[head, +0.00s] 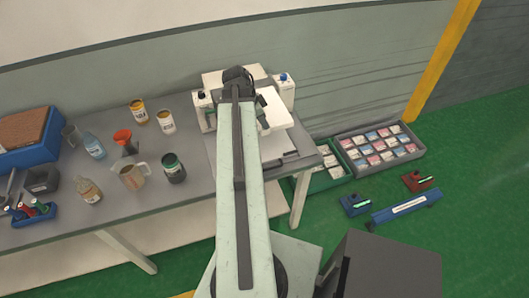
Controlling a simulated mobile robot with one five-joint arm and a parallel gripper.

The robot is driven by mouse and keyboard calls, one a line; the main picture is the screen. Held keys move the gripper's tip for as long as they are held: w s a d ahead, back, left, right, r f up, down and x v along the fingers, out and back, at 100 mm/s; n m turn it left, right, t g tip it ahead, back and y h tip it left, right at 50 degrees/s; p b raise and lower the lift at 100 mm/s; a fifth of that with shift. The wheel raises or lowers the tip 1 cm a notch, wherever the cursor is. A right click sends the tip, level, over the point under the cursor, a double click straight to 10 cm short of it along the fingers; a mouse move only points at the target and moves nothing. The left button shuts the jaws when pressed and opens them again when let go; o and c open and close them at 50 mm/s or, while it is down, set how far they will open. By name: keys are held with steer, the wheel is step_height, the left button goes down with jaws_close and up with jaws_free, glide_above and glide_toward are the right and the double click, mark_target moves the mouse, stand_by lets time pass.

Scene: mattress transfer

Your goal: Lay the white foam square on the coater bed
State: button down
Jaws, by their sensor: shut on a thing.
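My gripper (262,112) shows as a small dark shape beside my arm in the head view, at the right end of the table. It is shut on the white foam square (279,114), which it holds over the coater. The coater bed (299,143) is a grey plate, bare at its front right part. My arm and the foam square hide the rest of it. I cannot tell whether the square touches the bed. The coater's white housing (284,91) with a blue knob stands behind the square.
The grey table (194,198) carries jars, bottles, a jug and a funnel left of my arm. A blue box (30,158) stands at the far left. Crates of packets (378,151) and blue and red tools lie on the green floor at right.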

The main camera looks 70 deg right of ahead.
step_height(320, 180, down, 15)
steer(key=b, duration=1.3)
steer(key=shift+b, duration=0.4)
steer(key=shift+r, duration=0.25)
steer(key=shift+f, duration=0.2)
steer(key=c, duration=1.6)
jaws_free()
steer(key=shift+r+p, duration=0.5)
steer(key=shift+p, duration=0.05)
steer(key=p+v, duration=1)
steer(key=v, duration=0.1)
steer(key=shift+r, duration=0.2)
